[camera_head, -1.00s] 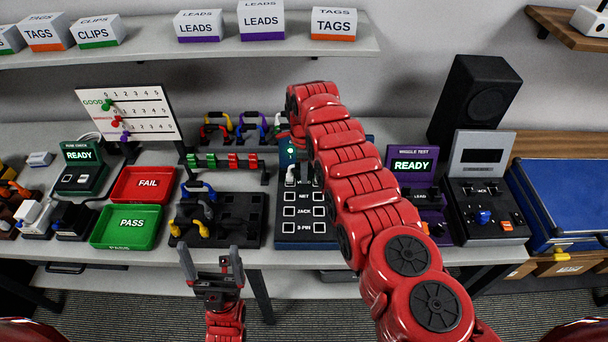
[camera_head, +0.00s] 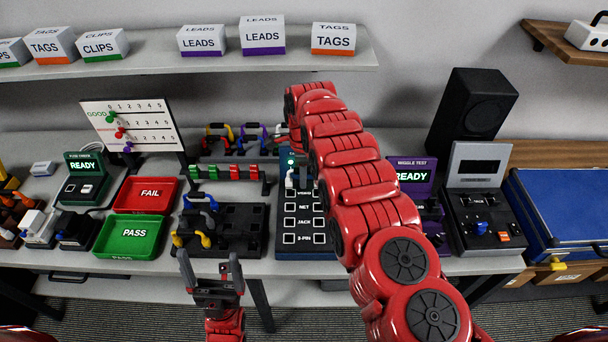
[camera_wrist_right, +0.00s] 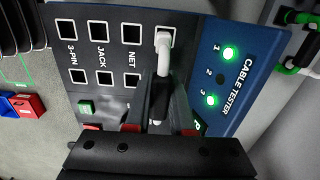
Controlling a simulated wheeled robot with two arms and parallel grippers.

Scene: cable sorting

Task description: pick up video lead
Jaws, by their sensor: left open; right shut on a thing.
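The white video lead (camera_wrist_right: 163,55) is at the video row of the blue and black cable tester (camera_wrist_right: 190,85). One end meets a socket of that row; its other end is partly hidden by my fingers. My right gripper (camera_wrist_right: 168,110) is shut on the lead, close over the tester's face. In the head view the white lead (camera_head: 290,179) shows small at the top of the cable tester (camera_head: 303,222), and my red right arm hides most of the gripper. My left gripper (camera_head: 217,275) is open and empty in front of the table edge.
Tester lights 1 and 3 glow green; 2 is dark. Left of the tester stand a black rack (camera_head: 236,226) with blue and yellow leads, a red FAIL tray (camera_head: 166,207) and a green PASS tray (camera_head: 112,251). The purple wiggle tester (camera_head: 427,166) is to the right, partly behind my arm.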

